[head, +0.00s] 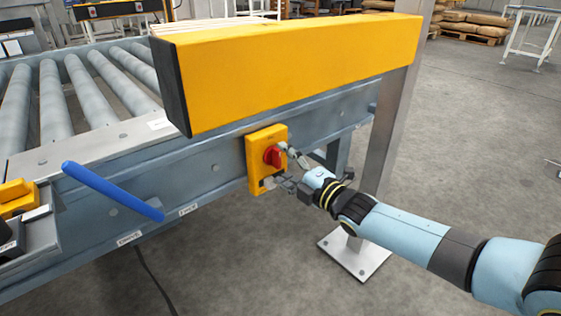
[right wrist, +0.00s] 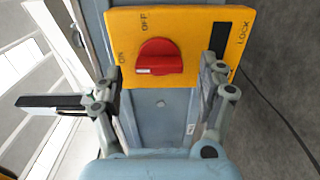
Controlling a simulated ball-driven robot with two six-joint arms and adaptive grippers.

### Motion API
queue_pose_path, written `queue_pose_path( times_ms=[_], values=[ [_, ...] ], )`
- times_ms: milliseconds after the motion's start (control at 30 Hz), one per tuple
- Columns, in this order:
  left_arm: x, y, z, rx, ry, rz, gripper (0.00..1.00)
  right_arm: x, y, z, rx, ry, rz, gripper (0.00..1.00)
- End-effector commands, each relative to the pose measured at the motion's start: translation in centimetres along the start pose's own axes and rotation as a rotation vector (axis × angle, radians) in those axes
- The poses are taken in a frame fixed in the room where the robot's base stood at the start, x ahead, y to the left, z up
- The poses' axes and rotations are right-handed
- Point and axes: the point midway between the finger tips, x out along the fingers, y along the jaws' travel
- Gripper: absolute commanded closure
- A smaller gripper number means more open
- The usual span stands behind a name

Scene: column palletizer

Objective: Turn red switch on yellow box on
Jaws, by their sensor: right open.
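The yellow box (head: 254,160) is mounted on the side of the grey conveyor frame, below the big yellow beam. Its red switch (head: 272,156) is a round knob with a raised grip. In the right wrist view the yellow box (right wrist: 190,18) carries the words ON, OFF and LOCK. There the red switch (right wrist: 160,55) has a white mark at its lower left, near the ON side. My right gripper (head: 286,168) is open in front of the box. In the right wrist view its fingers stand on either side of the switch, apart from it. My left gripper is out of view.
The yellow beam (head: 290,70) overhangs the box. A metal post (head: 385,150) on a floor plate stands right of it, behind my right arm. A blue bar (head: 112,190) sticks out at the left, beside the rollers (head: 60,105). The floor at right is open.

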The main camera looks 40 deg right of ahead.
Motion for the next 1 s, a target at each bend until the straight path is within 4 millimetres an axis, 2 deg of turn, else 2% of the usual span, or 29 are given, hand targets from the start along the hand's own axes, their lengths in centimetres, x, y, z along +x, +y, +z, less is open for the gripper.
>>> queue_pose_path(
  times_ms=[200, 400, 600, 1000],
  values=[
    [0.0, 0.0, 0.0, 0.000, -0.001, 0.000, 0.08, -5.1, -0.1, 0.0, 0.000, 0.001, -0.005, 0.25],
    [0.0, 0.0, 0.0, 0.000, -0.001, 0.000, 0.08, -8.6, -0.1, 0.0, 0.000, 0.001, -0.004, 0.25],
    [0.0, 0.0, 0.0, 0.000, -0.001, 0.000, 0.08, -9.9, 0.0, 0.0, 0.000, 0.000, -0.001, 0.25],
    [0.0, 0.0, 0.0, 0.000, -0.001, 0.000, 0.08, -9.9, 0.0, 0.0, 0.000, 0.000, -0.001, 0.25]
  ],
)
